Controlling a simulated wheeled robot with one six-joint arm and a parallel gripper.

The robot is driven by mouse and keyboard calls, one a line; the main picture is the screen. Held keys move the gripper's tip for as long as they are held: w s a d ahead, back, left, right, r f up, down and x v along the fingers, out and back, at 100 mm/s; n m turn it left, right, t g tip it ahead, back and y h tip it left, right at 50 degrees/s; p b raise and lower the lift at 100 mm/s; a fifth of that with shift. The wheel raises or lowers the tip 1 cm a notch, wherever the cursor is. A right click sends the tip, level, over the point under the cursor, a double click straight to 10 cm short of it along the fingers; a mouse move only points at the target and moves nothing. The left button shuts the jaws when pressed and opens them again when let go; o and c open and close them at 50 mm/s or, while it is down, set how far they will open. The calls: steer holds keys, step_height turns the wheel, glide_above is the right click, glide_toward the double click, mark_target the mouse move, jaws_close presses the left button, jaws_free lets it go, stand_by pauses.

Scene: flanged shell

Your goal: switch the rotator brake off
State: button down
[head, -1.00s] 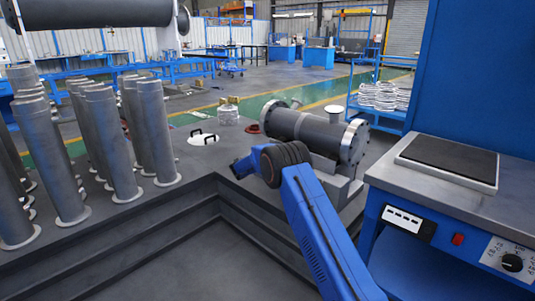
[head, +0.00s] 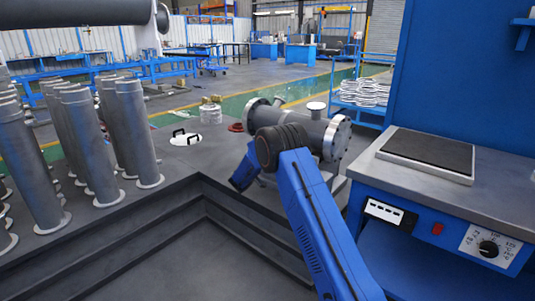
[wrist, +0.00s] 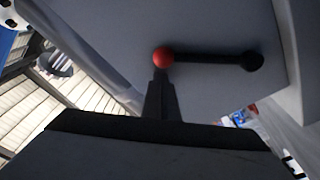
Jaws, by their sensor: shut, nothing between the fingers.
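In the wrist view, a black lever with a red ball knob (wrist: 163,57) lies about level across a pale grey panel (wrist: 215,95). Its black round pivot end (wrist: 252,61) is at the right and the knob at the left. My gripper (wrist: 161,80) is shut and empty, with its tips just below the knob in the picture. I cannot tell whether they touch it. In the head view, the flanged grey shell (head: 318,131) lies on its support behind my arm. The lever and my gripper's fingers are hidden there.
A blue workbench (head: 400,190) with a dial (head: 488,249) and a dark-topped plate (head: 430,152) stands close at right. Upright grey tubes (head: 130,130) crowd the left. A white lid with black handles (head: 186,139) and brass-topped item (head: 210,112) sit on the dark platform.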

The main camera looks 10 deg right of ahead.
steer(key=shift+s+d+f, duration=0.4)
steer(key=shift+s+f, duration=0.05)
steer(key=shift+s, duration=0.1)
steer(key=shift+s+f, duration=0.15)
steer(key=shift+f, duration=0.05)
steer(key=v, duration=1.7)
steer(key=shift+a+r, duration=0.25)
steer(key=shift+r, duration=0.05)
